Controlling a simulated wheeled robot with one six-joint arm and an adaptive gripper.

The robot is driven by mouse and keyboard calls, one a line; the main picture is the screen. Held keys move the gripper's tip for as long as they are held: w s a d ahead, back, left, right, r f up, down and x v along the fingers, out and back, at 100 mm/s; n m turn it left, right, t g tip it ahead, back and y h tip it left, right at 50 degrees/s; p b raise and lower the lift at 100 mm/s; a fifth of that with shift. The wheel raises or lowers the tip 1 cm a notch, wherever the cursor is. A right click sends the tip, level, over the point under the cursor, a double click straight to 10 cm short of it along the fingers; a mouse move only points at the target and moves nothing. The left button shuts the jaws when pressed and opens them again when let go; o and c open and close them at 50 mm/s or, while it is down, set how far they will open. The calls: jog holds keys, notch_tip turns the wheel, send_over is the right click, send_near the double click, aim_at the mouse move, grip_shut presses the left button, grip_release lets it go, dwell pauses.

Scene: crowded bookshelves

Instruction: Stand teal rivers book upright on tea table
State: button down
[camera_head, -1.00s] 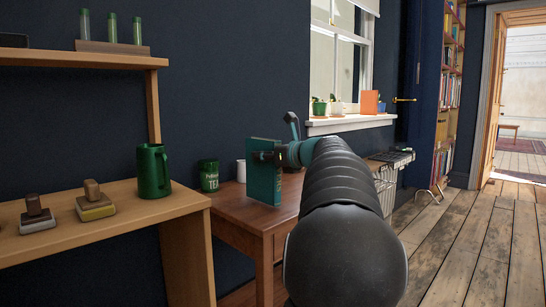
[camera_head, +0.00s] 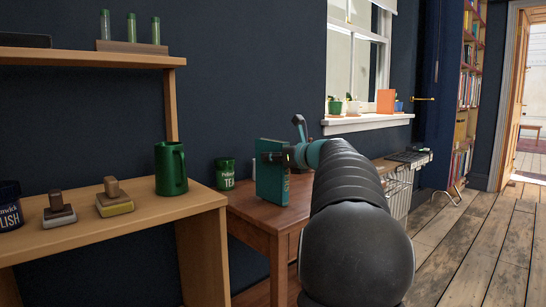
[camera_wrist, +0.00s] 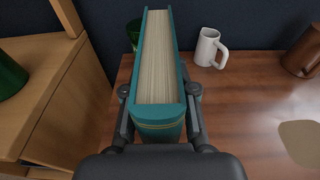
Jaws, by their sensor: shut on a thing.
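The teal book (camera_head: 270,173) is upright in my gripper at the left end of the brown wooden tea table (camera_head: 252,213). In the wrist view the book (camera_wrist: 157,60) shows its page edges up and its spine toward me. My gripper (camera_wrist: 160,108) is shut on the book, one finger on each cover. The gripper (camera_head: 288,157) is partly hidden behind my arm in the head view. The book's lower edge is at or just above the table top; I cannot tell if it touches. The table (camera_wrist: 250,110) also shows in the wrist view.
A green tea tin (camera_head: 225,173) stands behind the book. A white mug (camera_wrist: 209,47) and a brown mug (camera_wrist: 303,54) stand on the table. A wooden shelf unit (camera_head: 110,215) with a green mug (camera_head: 171,168) adjoins at left. Bare table lies right of the book.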

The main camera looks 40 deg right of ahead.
jog(key=shift+f, duration=0.2)
jog(key=c, duration=0.8)
grip_release()
jog(key=shift+c, duration=0.2)
jog(key=shift+s, duration=0.1)
jog(key=s, duration=0.8)
jog(key=shift+s+d+b, duration=0.35)
jog(key=shift+s+b, duration=0.05)
jog(key=shift+s, duration=0.1)
